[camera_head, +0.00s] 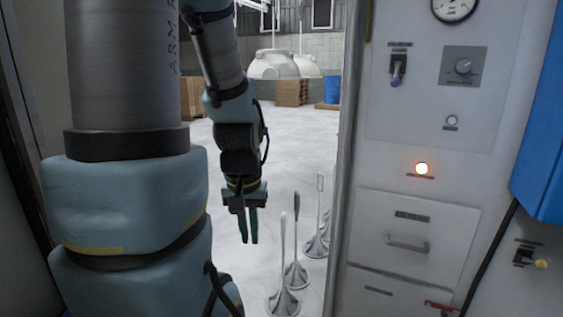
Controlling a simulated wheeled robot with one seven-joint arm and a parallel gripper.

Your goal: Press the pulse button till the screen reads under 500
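My gripper (248,240) hangs pointing down, left of the grey control panel (400,130) and clear of it. Its two dark green fingers are close together; I cannot tell whether they are fully shut, and nothing shows between them. The panel has a small round button (451,121) with a pale rim and a glowing orange-white round light (422,169) below it. Their labels are too small to read, so I cannot tell which is the pulse button. No numeric screen is in view; a round dial gauge (454,8) is cut off at the top.
A blue box (545,130) is at the right. Open floor lies behind.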

